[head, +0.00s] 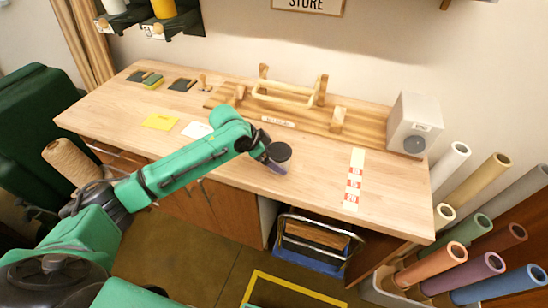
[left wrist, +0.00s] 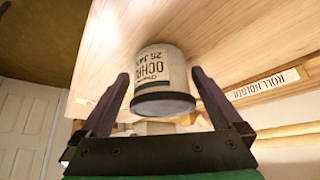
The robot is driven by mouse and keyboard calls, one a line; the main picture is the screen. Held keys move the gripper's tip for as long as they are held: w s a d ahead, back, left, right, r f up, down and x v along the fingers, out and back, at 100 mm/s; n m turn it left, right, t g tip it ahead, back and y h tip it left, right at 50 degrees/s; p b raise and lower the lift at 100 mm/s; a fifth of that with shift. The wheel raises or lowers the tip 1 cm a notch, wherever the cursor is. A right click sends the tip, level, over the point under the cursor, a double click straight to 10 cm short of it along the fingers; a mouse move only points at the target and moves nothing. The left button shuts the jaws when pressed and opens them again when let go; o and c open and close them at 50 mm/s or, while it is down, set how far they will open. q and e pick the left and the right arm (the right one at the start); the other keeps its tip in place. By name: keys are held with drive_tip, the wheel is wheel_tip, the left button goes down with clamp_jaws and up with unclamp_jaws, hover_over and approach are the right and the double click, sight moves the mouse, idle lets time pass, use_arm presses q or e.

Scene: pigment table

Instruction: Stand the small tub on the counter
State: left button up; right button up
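The small tub (head: 284,166) is pale with a dark top and stands upright on the wooden counter (head: 325,185), near its front edge. In the left wrist view the tub (left wrist: 160,68) shows a printed label, upside down in the picture, and a dark lid at the near end. My left gripper (head: 266,155) is at the tub's left side in the head view. In the left wrist view its two fingers (left wrist: 161,85) stand apart on either side of the tub, with narrow gaps showing. The gripper looks open. My right gripper is not in view.
A wooden roll holder (head: 285,96) lies along the back of the counter, with a white speaker-like box (head: 413,124) to its right. A red-and-white strip (head: 354,180) lies right of the tub. Yellow (head: 160,121) and white (head: 197,130) cards lie left. Coloured rolls (head: 443,265) stand at the right.

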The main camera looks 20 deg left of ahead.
use_arm(q)
drive_tip(key=b+v, duration=0.1)
drive_tip(key=v, duration=1.1)
